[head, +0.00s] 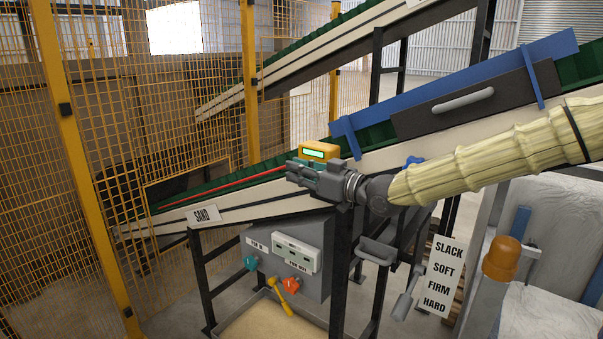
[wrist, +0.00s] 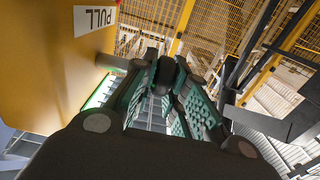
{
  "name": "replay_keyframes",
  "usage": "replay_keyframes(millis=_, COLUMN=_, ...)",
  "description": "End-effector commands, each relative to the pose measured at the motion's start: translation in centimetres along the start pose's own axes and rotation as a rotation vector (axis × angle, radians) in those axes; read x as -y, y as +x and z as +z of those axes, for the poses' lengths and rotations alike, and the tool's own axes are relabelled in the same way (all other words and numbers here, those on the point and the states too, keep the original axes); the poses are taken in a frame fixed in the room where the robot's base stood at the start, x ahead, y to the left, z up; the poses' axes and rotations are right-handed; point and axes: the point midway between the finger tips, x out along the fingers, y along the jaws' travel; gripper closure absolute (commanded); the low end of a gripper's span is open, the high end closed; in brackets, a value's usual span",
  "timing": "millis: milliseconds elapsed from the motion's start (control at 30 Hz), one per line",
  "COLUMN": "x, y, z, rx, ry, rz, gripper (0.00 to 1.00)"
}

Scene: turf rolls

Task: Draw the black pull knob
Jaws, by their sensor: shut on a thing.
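The black pull knob (wrist: 168,73) shows in the wrist view between the fingertips of my gripper (wrist: 166,86). The fingers are shut on it. A dark stem (wrist: 112,62) runs toward it from the side of a yellow housing (wrist: 50,60) with a PULL label (wrist: 95,19). In the head view my gripper (head: 298,172) is at the conveyor's side, just below and in front of the yellow housing (head: 320,149) with its lit green display. The knob is hidden there by the gripper.
The conveyor (head: 240,195) with a red cord (head: 225,181) slopes behind my gripper. A grey control box (head: 285,262) with knobs hangs below. A yellow mesh fence (head: 70,130) stands left. A SLACK-to-HARD sign (head: 440,276) and an orange beacon (head: 502,258) are at right.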

Motion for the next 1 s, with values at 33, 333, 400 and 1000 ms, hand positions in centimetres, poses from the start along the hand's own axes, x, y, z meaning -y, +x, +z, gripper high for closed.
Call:
replay_keyframes(millis=33, x=0.2, y=0.0, z=0.1, rx=0.003, ry=0.001, rz=-0.004, gripper=0.83)
replay_keyframes(millis=333, x=0.2, y=0.0, z=0.1, rx=0.002, ry=0.0, rz=-0.003, gripper=0.62)
replay_keyframes(millis=400, x=0.2, y=0.0, z=0.1, rx=0.002, ry=0.0, rz=-0.003, gripper=0.62)
replay_keyframes(millis=1000, x=0.0, y=-7.1, z=0.0, rx=0.0, ry=0.001, rz=0.0, gripper=0.62)
